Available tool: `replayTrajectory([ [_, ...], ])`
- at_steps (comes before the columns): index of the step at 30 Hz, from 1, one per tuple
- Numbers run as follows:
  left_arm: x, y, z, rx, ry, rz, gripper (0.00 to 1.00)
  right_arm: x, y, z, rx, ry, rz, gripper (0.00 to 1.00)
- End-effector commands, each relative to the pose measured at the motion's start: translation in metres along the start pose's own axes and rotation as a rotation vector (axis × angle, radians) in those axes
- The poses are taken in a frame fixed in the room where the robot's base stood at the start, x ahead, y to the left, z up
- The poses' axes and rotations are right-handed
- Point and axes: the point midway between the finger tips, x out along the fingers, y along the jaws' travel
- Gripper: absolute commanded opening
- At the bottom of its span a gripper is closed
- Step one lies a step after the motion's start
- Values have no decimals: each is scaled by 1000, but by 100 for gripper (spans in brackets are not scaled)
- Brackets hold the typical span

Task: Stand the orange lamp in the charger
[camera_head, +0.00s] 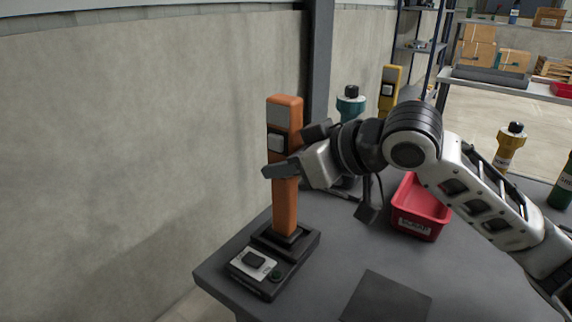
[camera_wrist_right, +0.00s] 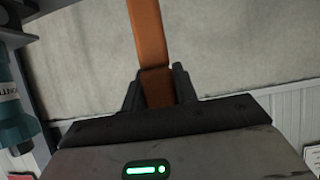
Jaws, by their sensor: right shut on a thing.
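The orange lamp (camera_head: 285,208) stands upright at the left end of the table, with a grey panel and a light button on its upper part. Its lower end is at the socket of the black charger (camera_head: 268,283); I cannot tell how deep it sits. My right gripper (camera_head: 288,155) is shut on the lamp at its middle, coming from the right. In the right wrist view the lamp (camera_wrist_right: 147,35) is between the two dark fingers (camera_wrist_right: 157,88). My left gripper is not in view.
A red bin (camera_head: 420,222) stands right of the charger. A dark square mat (camera_head: 386,298) lies in front. A teal bottle (camera_head: 350,104) and a yellow lamp (camera_head: 389,88) stand behind my arm. A yellow bottle (camera_head: 508,148) is at the right. A concrete wall (camera_head: 130,140) is at left.

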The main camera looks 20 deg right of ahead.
Motion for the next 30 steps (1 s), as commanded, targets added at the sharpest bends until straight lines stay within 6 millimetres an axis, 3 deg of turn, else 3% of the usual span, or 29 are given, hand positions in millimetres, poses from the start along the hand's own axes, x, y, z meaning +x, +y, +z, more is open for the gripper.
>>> replayTrajectory([
  [5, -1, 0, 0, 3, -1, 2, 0, 1, 0, 2, 0, 1, 1, 0],
  [6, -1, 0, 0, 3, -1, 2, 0, 2, 0, 4, 0, -2, 1, 32],
  [8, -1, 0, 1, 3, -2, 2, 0, 1, 0, 3, 0, -1, 1, 48],
  [9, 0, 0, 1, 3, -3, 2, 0, 1, 0, 3, 0, -1, 1, 51],
  [20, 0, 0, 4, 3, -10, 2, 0, -4, 1, -1, -1, 0, 2, 51],
  [30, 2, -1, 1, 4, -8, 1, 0, -71, 2, 1, -1, -5, 8, 51],
])
